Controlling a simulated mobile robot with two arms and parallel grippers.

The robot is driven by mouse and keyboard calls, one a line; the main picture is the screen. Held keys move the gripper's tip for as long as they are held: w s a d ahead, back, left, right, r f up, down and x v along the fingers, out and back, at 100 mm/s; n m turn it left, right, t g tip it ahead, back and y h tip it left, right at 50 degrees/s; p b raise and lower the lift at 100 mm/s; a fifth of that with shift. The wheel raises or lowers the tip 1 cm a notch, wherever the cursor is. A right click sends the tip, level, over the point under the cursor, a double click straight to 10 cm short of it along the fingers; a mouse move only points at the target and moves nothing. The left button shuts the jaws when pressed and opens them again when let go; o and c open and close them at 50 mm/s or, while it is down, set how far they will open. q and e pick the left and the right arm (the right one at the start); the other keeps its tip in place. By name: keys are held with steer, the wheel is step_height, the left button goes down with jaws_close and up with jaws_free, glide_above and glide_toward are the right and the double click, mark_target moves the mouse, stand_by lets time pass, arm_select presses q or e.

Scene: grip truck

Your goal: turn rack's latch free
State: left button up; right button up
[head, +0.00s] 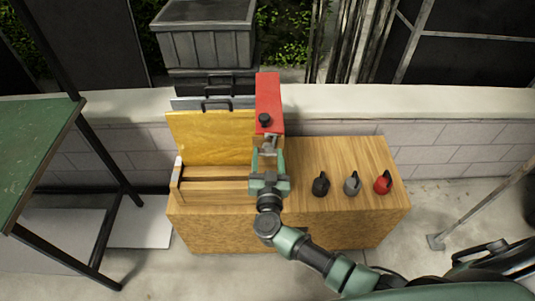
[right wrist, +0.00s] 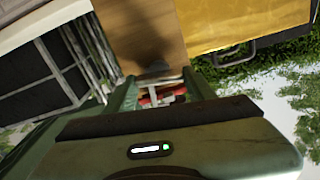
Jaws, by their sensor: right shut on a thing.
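The wooden rack (head: 230,235) stands against the low wall, with a yellow panel (head: 212,135) upright at its back left. A red upright block (head: 268,95) with a black knob (head: 264,120) stands beside the panel. My right gripper (head: 268,154) is at the front of this block, shut on a small grey metal piece (head: 270,140) that looks like the latch. In the right wrist view the fingers (right wrist: 158,97) close around a pale metal piece with red behind it. The fingers partly hide it, so its exact turn is hard to tell. My left gripper is out of view.
Black, grey and red kettlebell-like weights (head: 352,184) stand in a row on the rack's right top. A green-topped table (head: 35,150) stands at the left. Concrete floor is open in front.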

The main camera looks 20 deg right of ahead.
steer(key=m, duration=0.2)
steer(key=shift+m, duration=0.4)
steer(key=m, duration=0.4)
steer(key=shift+d+f, duration=0.1)
steer(key=shift+f, duration=0.05)
steer(key=shift+s+f+m+b, duration=0.1)
steer(key=shift+m+b, duration=1.55)
steer(key=shift+m, duration=3.15)
steer(key=o, duration=1.4)
steer(key=p+v, duration=0.1)
steer(key=v, duration=0.6)
steer(key=shift+s, duration=0.4)
